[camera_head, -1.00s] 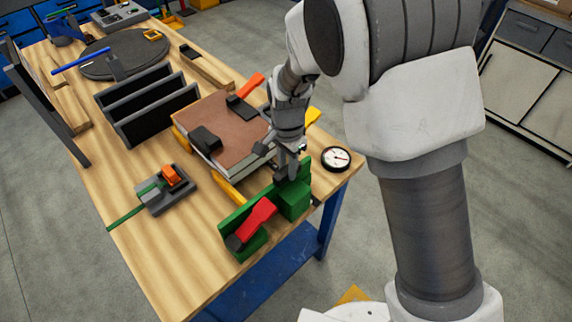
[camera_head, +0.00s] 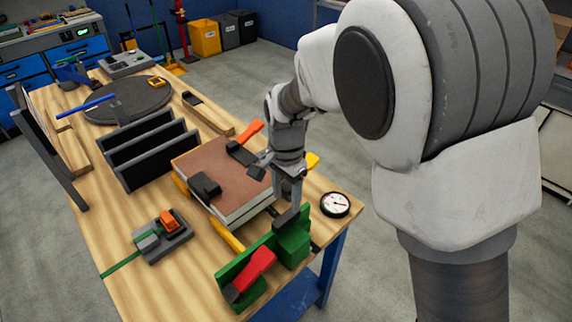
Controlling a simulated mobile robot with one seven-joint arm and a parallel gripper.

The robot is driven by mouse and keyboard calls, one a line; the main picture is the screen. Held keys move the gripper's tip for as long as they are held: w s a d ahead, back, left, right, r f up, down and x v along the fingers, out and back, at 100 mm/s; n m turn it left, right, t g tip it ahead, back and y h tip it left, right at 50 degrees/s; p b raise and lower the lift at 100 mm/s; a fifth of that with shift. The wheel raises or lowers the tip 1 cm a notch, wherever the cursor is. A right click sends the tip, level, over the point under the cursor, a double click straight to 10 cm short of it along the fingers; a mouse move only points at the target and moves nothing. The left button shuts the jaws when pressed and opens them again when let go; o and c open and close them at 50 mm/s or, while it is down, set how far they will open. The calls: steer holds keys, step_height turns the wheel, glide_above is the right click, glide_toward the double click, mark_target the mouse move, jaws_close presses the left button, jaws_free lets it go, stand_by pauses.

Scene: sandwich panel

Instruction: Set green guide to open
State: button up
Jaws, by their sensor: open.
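The green guide (camera_head: 245,266) stands at the near right edge of the bench, a green upright plate with a green block (camera_head: 292,246) at its right end. A red lever (camera_head: 256,264) sits on its left part and slants toward the lower left. My gripper (camera_head: 287,217) points down at the top of the guide's right end, just above or touching the green block; I cannot tell which. It is open, but the gap between its fingers is hard to make out. Part of the plate behind the fingers is hidden.
A brown-topped panel (camera_head: 215,165) with dark clamps lies behind the guide. A round dial (camera_head: 335,204) lies to the right. A grey fixture with an orange part (camera_head: 169,219) is at left, and a dark rack (camera_head: 150,155) stands farther back. Bare wood lies left of the guide.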

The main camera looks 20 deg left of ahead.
step_height(320, 180, up, 11)
steer(key=shift+f, duration=0.1)
stand_by(0.5)
